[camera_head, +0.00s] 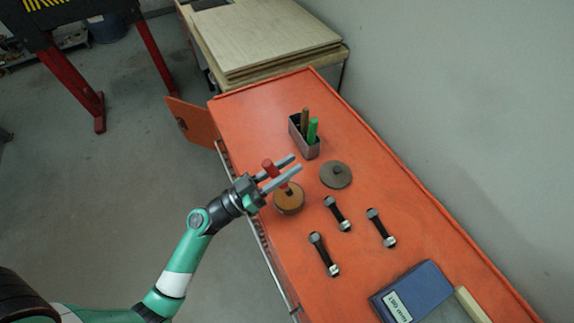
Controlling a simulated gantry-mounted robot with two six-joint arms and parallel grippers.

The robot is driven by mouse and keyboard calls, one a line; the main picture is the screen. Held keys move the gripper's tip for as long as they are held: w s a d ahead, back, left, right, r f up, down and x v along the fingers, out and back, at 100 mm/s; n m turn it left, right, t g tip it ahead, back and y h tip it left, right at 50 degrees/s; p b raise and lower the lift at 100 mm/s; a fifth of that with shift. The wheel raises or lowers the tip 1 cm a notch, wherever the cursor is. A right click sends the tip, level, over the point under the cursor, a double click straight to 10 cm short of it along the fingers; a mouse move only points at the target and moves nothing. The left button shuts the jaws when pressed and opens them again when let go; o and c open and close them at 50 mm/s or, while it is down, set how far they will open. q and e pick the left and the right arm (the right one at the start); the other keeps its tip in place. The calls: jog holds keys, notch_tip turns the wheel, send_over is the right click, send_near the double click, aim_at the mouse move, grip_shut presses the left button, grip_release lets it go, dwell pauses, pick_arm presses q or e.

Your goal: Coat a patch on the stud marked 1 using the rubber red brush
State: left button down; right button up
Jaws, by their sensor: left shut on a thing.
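My left gripper (297,163) is shut on the red brush (269,167). It holds the brush above the round brown tin (289,204), with the brush's dark lower end at the tin's opening. I cannot tell how deep the end sits. Three dark studs with lighter metal ends lie on the orange bench: one stud (337,213), another stud (380,227) to its right, and a third stud (323,253) nearest me. No number is readable on them, so I cannot tell which is 1. My right gripper is not in view.
A grey round lid (336,175) lies right of the tin. A grey holder (306,147) with a green and a brown handle stands behind. A blue box (411,290) lies at the front right of the orange bench (252,113). The bench's far left is clear.

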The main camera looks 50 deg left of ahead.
pick_arm(q)
jog(key=shift+f+b, duration=0.85)
jog(key=shift+b, duration=0.3)
dwell(2.3)
jog(key=shift+r, duration=0.1)
notch_tip(320, 180, up, 7)
jog(key=p, duration=0.5)
jog(key=shift+r, duration=0.1)
dwell(0.6)
